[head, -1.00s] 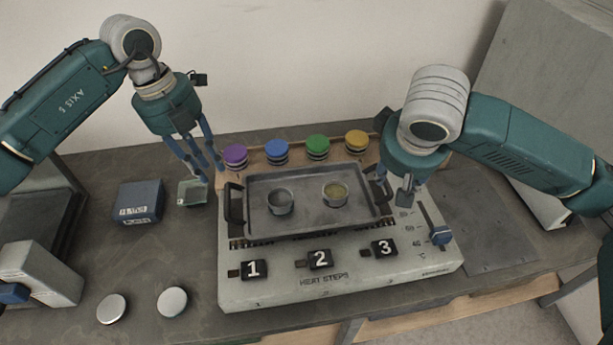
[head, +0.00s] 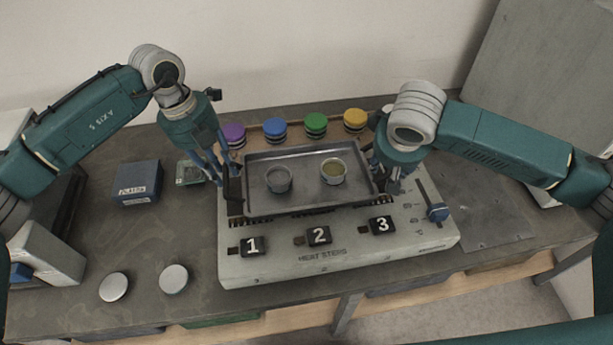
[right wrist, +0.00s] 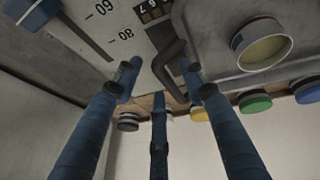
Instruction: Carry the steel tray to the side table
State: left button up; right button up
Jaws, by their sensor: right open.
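The steel tray (head: 308,196) lies on the heating unit (head: 285,268) and holds two small dishes. The left dish (head: 279,180) looks empty and the right dish (head: 333,172) holds yellowish-green stuff. My left gripper (head: 228,180) is at the tray's left handle (head: 234,197); its fingers overlap the handle, and their closure is unclear. My right gripper (head: 392,180) is open at the tray's right end. In the right wrist view, the black right handle (right wrist: 172,62) lies between the spread fingers of the right gripper (right wrist: 160,78).
Purple (head: 233,136), blue (head: 275,129), green (head: 316,125) and yellow (head: 354,121) round pieces stand behind the tray. A blue slider (head: 437,212) is at front right.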

pick_arm(q)
jog(key=shift+d+f, duration=0.15)
jog(key=shift+f, duration=0.7)
pick_arm(e)
jog(key=shift+x, duration=0.9)
pick_arm(q)
grip_shut()
pick_arm(e)
jog(key=c, duration=0.8)
grip_shut()
pick_arm(q)
jog(key=shift+r, duration=0.1)
pick_arm(e)
jog(key=shift+r, duration=0.1)
